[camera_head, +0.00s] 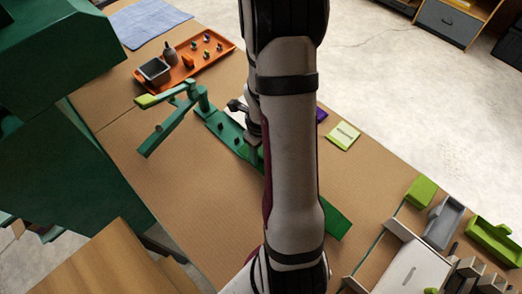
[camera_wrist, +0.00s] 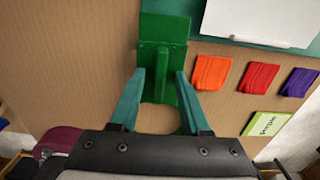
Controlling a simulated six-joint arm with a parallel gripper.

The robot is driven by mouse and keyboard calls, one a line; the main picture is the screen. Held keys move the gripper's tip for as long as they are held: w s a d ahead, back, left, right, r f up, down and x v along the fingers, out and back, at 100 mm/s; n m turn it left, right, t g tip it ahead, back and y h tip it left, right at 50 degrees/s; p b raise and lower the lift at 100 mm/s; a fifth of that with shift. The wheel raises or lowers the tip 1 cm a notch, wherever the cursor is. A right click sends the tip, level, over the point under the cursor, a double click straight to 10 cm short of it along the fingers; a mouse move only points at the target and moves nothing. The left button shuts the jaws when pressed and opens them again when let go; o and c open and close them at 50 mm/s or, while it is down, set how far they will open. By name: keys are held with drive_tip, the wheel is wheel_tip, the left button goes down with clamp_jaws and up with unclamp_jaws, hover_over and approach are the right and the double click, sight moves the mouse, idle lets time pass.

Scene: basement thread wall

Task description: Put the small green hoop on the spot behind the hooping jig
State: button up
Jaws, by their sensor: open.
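The green hooping jig (camera_head: 225,128) is a long board running diagonally under my arm in the head view. A hinged lever frame (camera_head: 175,103) with a lime tip stands at its far left end. My arm hides its middle. My gripper (camera_wrist: 158,82) is open in the wrist view. A bright green piece (camera_wrist: 165,28) with a flat plate and a raised bar shows beyond and between the fingers. I cannot tell whether it is the small green hoop, or whether the fingers touch it. No hoop can be picked out for certain.
Orange (camera_wrist: 211,72), red (camera_wrist: 258,78) and purple (camera_wrist: 299,82) cloths lie beside a lime card (camera_wrist: 267,124). An orange tray (camera_head: 222,44) with small items is at the back. A green machine stands left. Boxes and a white frame (camera_head: 405,265) occupy the lower right.

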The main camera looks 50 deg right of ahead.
wheel_tip(320, 180, up, 12)
drive_tip(key=s+a+r+n, duration=0.2)
drive_tip(key=a+r+n, duration=0.1)
drive_tip(key=a+n, duration=0.4)
drive_tip(key=s+a+r+n+y, duration=0.1)
drive_tip(key=s+a+r+n, duration=0.1)
drive_tip(key=a+n, duration=0.6)
drive_tip(key=shift+a+r+n, duration=0.15)
drive_tip(key=shift+r+n, duration=0.35)
drive_tip(key=shift+n, duration=0.7)
drive_tip(key=s+a+n, duration=0.2)
drive_tip(key=n, duration=0.2)
drive_tip(key=s+a+n, duration=0.2)
drive_tip(key=n, duration=0.2)
drive_tip(key=s+a+r+n, duration=0.1)
drive_tip(key=s+a+n, duration=0.1)
drive_tip(key=s+n, duration=0.1)
drive_tip(key=shift+a+n+y, duration=0.4)
drive_tip(key=shift+n, duration=0.1)
drive_tip(key=shift+c, duration=0.2)
drive_tip(key=shift+s+a+f+n, duration=0.1)
drive_tip(key=shift+s+a+n, duration=0.15)
drive_tip(key=shift+n, duration=0.35)
drive_tip(key=shift+d, duration=0.1)
